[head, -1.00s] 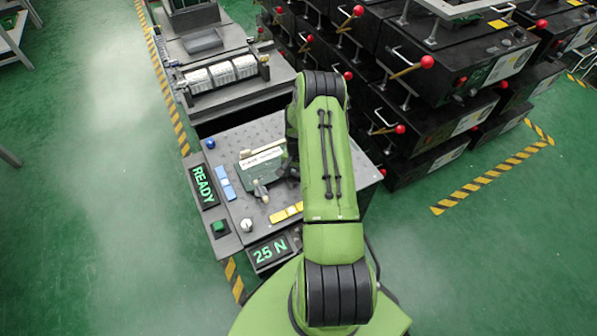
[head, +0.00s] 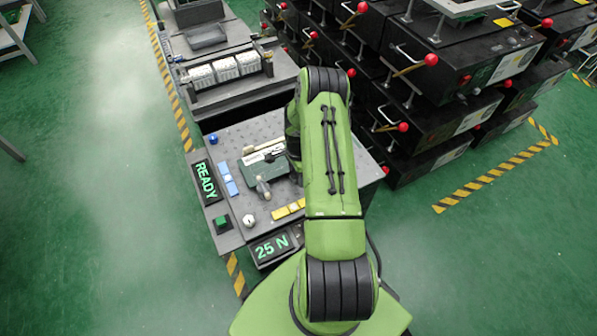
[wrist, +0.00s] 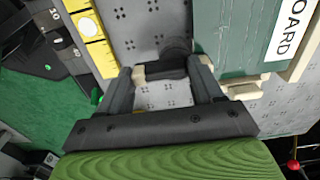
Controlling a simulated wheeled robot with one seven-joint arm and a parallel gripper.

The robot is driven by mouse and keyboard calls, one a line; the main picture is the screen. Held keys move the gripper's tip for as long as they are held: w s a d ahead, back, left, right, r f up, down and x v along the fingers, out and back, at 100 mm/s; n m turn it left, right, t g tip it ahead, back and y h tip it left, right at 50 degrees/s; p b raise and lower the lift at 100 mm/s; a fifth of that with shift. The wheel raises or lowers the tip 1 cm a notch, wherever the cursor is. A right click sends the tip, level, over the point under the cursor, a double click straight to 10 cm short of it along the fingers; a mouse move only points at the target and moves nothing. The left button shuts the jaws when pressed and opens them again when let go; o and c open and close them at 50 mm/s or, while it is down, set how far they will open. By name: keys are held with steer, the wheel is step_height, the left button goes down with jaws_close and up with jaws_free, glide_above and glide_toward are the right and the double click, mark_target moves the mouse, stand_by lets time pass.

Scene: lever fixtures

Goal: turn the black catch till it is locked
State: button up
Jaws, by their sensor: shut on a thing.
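The black catch (wrist: 176,52) shows in the wrist view as a dark round pivot with a short dark bar, beside the green block (wrist: 232,45) with a white label. My gripper (wrist: 168,72) has its two fingers on either side of the dark bar and is shut on it. The fingers partly cover the catch, so its exact angle is hard to tell. In the head view the green block (head: 262,170) sits on the grey perforated table, and my arm hides the catch and the fingertips.
A grey lever (head: 263,187) stands at the block's near edge. Yellow (head: 288,210) and blue (head: 228,179) strips lie on the table. A READY display (head: 206,182), a green button (head: 222,222) and a 25 N display (head: 271,248) line its edges. Black boxes with red-knobbed levers (head: 430,60) stand right.

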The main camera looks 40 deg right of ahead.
stand_by(0.5)
steer(key=o, duration=1.1)
steer(key=shift+c, duration=0.2)
step_height(320, 180, up, 16)
steer(key=p, duration=0.5)
steer(key=shift+f, duration=0.1)
